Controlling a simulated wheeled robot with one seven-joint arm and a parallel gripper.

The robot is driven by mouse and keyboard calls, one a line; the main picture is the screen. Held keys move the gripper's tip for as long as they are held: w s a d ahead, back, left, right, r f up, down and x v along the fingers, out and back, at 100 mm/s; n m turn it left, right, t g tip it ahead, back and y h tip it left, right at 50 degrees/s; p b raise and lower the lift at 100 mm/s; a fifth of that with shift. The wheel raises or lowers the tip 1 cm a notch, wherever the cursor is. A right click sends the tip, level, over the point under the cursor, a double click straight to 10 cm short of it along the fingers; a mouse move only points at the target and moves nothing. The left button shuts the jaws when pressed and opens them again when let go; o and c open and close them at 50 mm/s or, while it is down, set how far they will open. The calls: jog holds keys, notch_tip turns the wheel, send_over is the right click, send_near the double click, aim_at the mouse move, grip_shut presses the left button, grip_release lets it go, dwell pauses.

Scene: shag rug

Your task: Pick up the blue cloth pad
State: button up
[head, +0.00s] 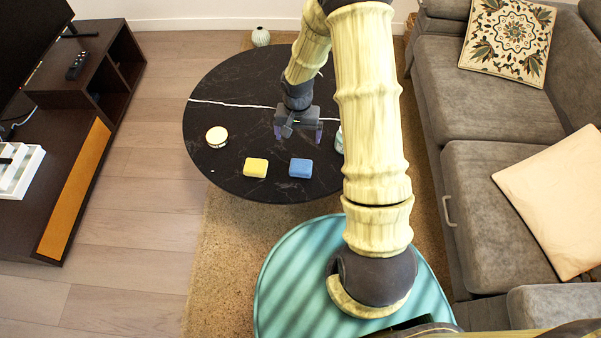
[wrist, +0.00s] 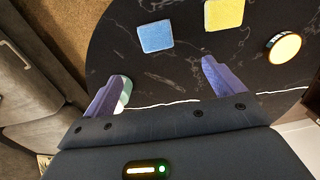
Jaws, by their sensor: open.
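The blue cloth pad (head: 301,168) lies flat near the front edge of the round black table (head: 230,95) in the head view. It also shows in the wrist view (wrist: 156,36), ahead of the fingertips and between their lines. My gripper (head: 298,138) is open and empty above the table, behind the pad in the head view. In the wrist view its two purple fingers (wrist: 164,72) are spread wide, apart from the pad.
A yellow pad (head: 256,167) lies left of the blue one. A round cream-topped tin (head: 217,137) sits further left. A pale object (head: 339,140), partly hidden by my arm, stands right of the gripper. A grey sofa (head: 480,130) is at right.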

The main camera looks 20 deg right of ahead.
jog(key=shift+r, duration=0.15)
jog(key=b, duration=0.3)
send_over(301, 166)
jog(key=f, duration=1.2)
jog(key=shift+w+a+f, duration=0.15)
jog(key=shift+w+a, duration=0.15)
jog(key=shift+w, duration=0.05)
jog(key=f, duration=0.3)
jog(key=f+b, duration=0.1)
jog(key=f, duration=0.1)
jog(key=shift+s+d+f, duration=0.1)
jog(key=shift+s+d, duration=0.15)
jog(key=shift+d, duration=0.05)
